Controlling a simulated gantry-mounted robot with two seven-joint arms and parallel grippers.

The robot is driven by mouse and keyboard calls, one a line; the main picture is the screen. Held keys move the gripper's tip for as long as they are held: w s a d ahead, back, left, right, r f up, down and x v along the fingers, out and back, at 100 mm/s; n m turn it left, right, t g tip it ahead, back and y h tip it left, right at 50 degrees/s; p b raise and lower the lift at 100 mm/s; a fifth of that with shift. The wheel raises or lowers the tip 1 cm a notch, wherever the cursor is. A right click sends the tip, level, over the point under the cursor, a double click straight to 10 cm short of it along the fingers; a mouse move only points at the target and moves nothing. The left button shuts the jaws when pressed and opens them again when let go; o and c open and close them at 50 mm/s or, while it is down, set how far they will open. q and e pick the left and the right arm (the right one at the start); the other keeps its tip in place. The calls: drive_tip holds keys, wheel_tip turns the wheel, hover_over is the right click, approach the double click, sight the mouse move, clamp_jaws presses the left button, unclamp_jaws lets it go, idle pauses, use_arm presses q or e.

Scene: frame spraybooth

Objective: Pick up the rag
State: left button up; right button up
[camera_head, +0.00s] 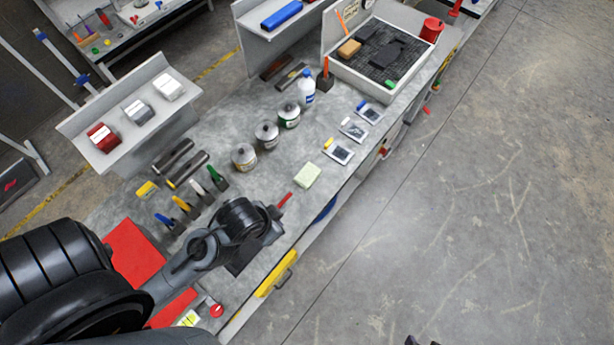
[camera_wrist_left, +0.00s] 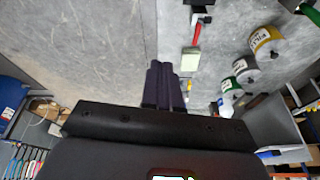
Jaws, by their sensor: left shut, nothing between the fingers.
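A pale green, folded cloth-like block (camera_head: 307,175), which looks like the rag, lies on the grey workbench (camera_head: 330,180) near its front edge. It also shows in the left wrist view (camera_wrist_left: 190,62), just right of the fingertips and apart from them. My left gripper (camera_wrist_left: 162,68) is shut and empty, its dark fingers side by side. In the head view my left wrist hangs over the near part of the bench, below and left of the rag, and hides the fingertips. My right gripper is not in view.
A red-handled tool (camera_head: 285,200) lies between my left wrist and the rag. Cans (camera_head: 244,158) stand behind the rag, with a white bottle (camera_head: 306,88) farther along. Several brushes and a red sheet (camera_head: 135,252) are at left. Small packets (camera_head: 338,152) lie beyond the rag.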

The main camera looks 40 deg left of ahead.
use_arm(q)
drive_tip(key=o, duration=1.8)
drive_tip(key=shift+d, duration=0.1)
